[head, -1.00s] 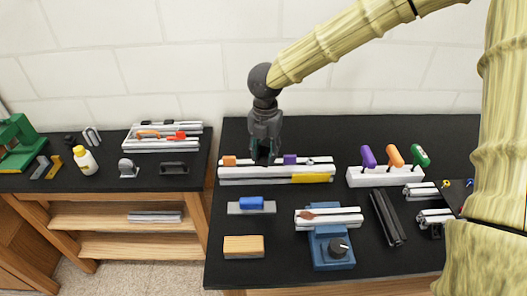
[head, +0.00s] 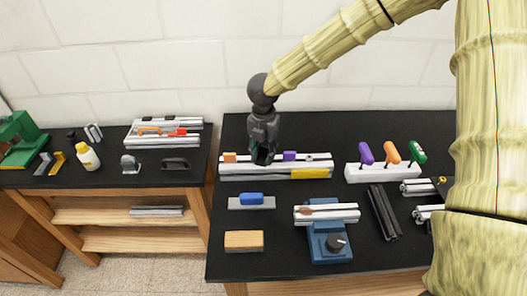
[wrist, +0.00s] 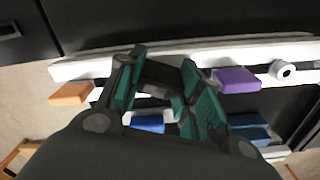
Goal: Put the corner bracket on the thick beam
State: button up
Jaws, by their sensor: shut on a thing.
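My gripper (head: 263,156) is shut on a small dark piece (wrist: 164,73), taken to be the corner bracket, over the pale rack at the back of the right table. The wrist view shows the piece between the green-padded fingers; the fingers hide most of it, so its shape is unclear. A pale slotted beam (head: 340,213) with a brown patch lies across a blue vise (head: 328,245). A black beam (head: 384,212) lies right of it. Which beam is the thick one cannot be told for certain.
The pale rack (head: 245,171) carries an orange block (head: 229,157), a purple block (head: 289,156) and a ring. A blue-topped block (head: 251,200) and a wooden block (head: 244,241) lie nearer. Colored-handled tools (head: 391,154) stand right. Dark tabletop is clear between them.

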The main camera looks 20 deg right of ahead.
aim_at(263, 150)
jog(key=o, duration=1)
jog(key=shift+f, duration=0.1)
jog(key=shift+o, duration=0.2)
notch_tip(263, 150, up, 12)
jog(key=b, duration=0.2)
